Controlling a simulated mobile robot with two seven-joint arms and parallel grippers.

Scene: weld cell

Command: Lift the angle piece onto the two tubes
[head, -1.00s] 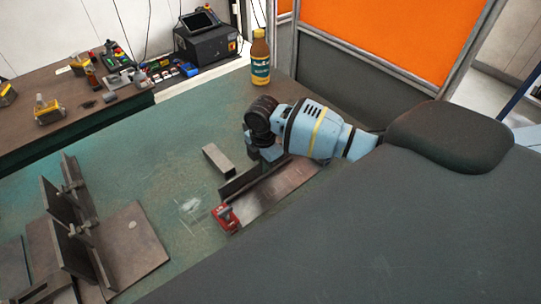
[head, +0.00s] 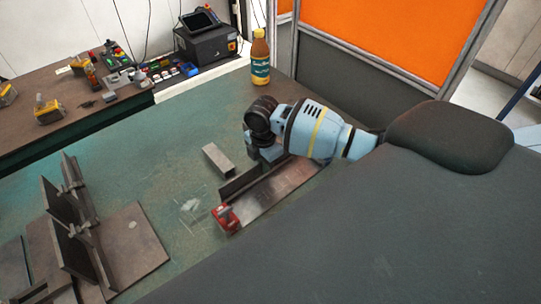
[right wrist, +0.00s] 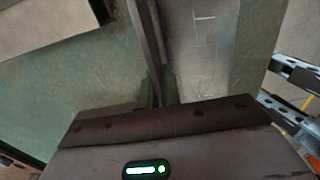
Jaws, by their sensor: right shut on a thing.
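The angle piece (head: 238,182) is a long dark steel L with an upright leg and a flat, shinier leg beside it. My right gripper (head: 268,157) is at its far end, partly hidden by my wrist. In the right wrist view the gripper (right wrist: 158,92) is shut on the thin upright leg (right wrist: 147,38), and the flat leg with pale marks (right wrist: 206,48) lies to its right. I cannot tell whether the piece touches the table. A short grey square tube (head: 217,159) lies just behind it. I cannot make out a second tube. My left gripper is not in view.
A red block (head: 227,218) sits at the near end of the angle piece. Upright plates with clamps (head: 72,215) stand on a flat plate (head: 135,245) at the left. A bottle (head: 260,62) stands at the back. The green tabletop (head: 150,150) is clear between.

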